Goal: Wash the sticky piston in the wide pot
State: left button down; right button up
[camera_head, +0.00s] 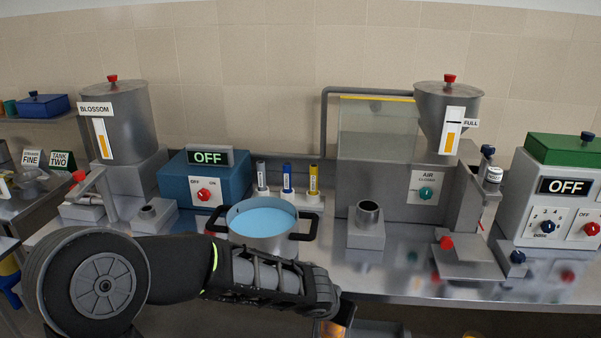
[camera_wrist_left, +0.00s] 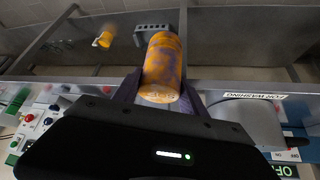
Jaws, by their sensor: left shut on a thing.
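The wide pot (camera_head: 262,222) stands on the metal counter with light blue liquid in it and a dark handle on each side. My left gripper (camera_head: 330,308) is in front of and below the pot, to its right, near the counter's front edge. It is shut on the piston, an orange cylinder with purple blotches (camera_wrist_left: 163,68), which shows between the fingers in the left wrist view. In the head view only a dark orange bit of the piston (camera_head: 336,325) shows; the arm hides the rest. The piston is outside the pot. My right gripper is not in view.
A blue box (camera_head: 203,178) reading OFF and several upright markers (camera_head: 287,178) stand behind the pot. A grey block with a metal cup (camera_head: 368,215) stands to its right, and a hopper machine (camera_head: 448,105) beyond. My left forearm crosses before the pot.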

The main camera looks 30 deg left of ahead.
pick_arm(q)
jog(key=shift+d, duration=0.3)
jog(key=shift+w, duration=0.1)
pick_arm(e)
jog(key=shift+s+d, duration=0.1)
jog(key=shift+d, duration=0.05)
